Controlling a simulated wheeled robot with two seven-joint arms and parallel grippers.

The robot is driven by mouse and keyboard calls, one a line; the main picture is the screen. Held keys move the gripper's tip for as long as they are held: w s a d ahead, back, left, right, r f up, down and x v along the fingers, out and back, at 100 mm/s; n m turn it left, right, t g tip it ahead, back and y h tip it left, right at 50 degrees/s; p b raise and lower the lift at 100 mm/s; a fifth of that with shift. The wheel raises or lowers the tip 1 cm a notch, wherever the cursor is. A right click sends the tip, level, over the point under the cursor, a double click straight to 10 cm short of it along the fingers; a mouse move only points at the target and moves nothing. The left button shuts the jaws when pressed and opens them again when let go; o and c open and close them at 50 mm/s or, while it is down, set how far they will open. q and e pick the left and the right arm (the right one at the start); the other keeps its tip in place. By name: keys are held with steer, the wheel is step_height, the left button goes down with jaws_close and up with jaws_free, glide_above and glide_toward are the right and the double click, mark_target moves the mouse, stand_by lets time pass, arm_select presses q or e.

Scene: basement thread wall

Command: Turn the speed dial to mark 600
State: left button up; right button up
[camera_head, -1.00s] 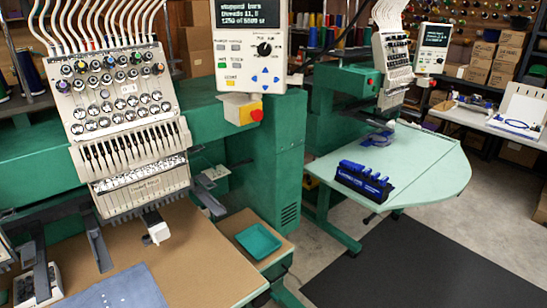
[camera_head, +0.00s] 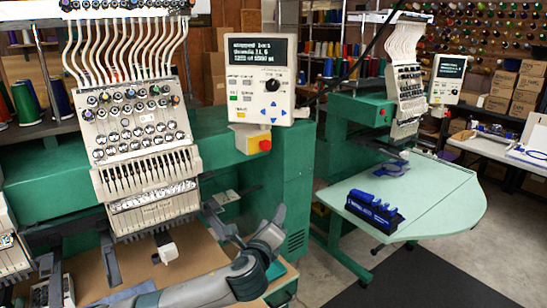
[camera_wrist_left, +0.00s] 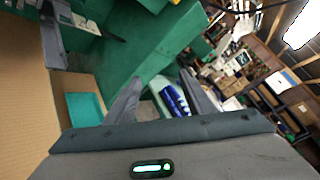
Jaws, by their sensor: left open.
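The speed dial (camera_head: 272,85) is a small black round knob on the right side of the cream control panel (camera_head: 248,112), below its dark text screen (camera_head: 258,48). The number marks around the dial are too small to read. My left gripper (camera_head: 246,207) is open and empty, low in front of the machine and well below the panel, not touching the dial. In the left wrist view its two grey fingers (camera_wrist_left: 162,92) stand apart with nothing held between them. The dial cannot be made out in that view. My right gripper is not in view.
A red stop button (camera_head: 265,145) on a yellow box sits just under the panel. The needle head (camera_head: 145,150) stands left of it. A teal tray (camera_wrist_left: 86,108) lies on the brown table. A second machine with a pale green table (camera_head: 435,190) is at right.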

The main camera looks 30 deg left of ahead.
arm_select(q)
steer(key=a+r+m+t+y, duration=0.2)
steer(key=r+m+t, duration=0.3)
steer(key=r, duration=2)
steer(key=s+a+m, duration=0.1)
steer(key=m, duration=0.2)
steer(key=shift+a+t, duration=0.15)
steer(key=shift+t, duration=0.15)
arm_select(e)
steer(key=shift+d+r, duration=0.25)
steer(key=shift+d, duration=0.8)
arm_select(q)
steer(key=shift+w+p, duration=0.15)
steer(key=shift+p, duration=0.2)
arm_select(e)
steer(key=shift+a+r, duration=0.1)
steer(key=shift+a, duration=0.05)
arm_select(q)
steer(key=p, duration=0.8)
glide_toward(272, 88)
steer(key=x, duration=0.7)
steer(key=shift+r, duration=0.2)
steer(key=shift+w+a+r, duration=0.15)
steer(key=shift+w+a, duration=0.05)
steer(key=shift+w, duration=0.45)
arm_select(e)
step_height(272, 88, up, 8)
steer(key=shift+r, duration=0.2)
